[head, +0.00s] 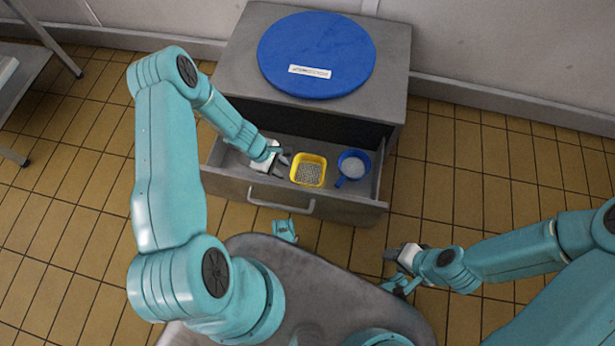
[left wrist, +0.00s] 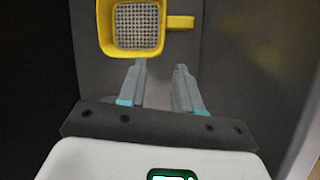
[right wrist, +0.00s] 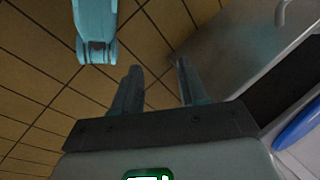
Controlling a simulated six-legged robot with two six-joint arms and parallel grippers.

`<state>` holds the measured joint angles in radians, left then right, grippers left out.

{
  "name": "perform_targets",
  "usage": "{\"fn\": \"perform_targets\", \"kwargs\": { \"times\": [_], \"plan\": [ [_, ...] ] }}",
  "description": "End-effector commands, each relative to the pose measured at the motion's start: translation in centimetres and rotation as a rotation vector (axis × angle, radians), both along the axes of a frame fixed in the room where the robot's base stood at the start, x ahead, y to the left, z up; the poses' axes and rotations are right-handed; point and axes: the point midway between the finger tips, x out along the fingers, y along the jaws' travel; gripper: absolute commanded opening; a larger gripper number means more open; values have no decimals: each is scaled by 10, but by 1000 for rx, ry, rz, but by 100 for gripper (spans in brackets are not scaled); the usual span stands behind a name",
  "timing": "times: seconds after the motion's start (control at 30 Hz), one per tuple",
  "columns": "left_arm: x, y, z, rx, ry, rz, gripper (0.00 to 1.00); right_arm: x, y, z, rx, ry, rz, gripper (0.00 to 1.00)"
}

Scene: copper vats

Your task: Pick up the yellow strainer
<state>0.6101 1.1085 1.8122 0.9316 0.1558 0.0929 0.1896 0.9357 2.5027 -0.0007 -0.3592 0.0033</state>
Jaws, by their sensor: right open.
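The yellow strainer (head: 309,170) lies in the open grey drawer (head: 264,187). It has a square rim and a grey mesh bottom. In the left wrist view the strainer (left wrist: 102,30) is at the top, with its short handle pointing right. My left gripper (head: 281,164) is inside the drawer area, just left of the strainer in the head view.
A blue round strainer or cup (head: 354,165) with a handle sits in the drawer right of the yellow one. A blue round lid (head: 316,50) with a white label lies on the cabinet top (head: 393,60). Tiled floor (head: 490,190) is clear at right.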

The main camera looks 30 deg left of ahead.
Motion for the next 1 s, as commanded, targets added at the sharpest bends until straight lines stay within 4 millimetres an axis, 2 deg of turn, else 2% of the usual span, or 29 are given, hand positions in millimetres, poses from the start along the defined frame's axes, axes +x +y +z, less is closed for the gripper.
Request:
{"fn": "perform_targets", "kwargs": {
  "times": [0.03, 0.1, 0.2, 0.4, 0.6, 0.77, 1.0],
  "plan": [
    [1, -5, -18, -1, 2, 0, 34, 2, -1, -12, -1, -3, -6, 43],
    [4, -11, -32, -1, 1, -3, 34, 3, -3, -18, -2, -6, -12, 43],
    [7, -17, -46, -1, -1, -2, 34, 5, -4, -24, -4, -9, -17, 43],
    [12, -22, -59, 0, -2, -3, 34, 6, -6, -28, -4, -11, -23, 43],
    [17, -33, -91, 0, -1, -5, 34, 17, -9, -52, -11, -42, -33, 43],
    [21, -38, -103, 1, -1, -5, 34, 23, -10, -57, -15, -67, -34, 43],
    [21, -39, -103, 1, -1, -5, 34, 24, -10, -56, -16, -70, -34, 43]
  ]
}}
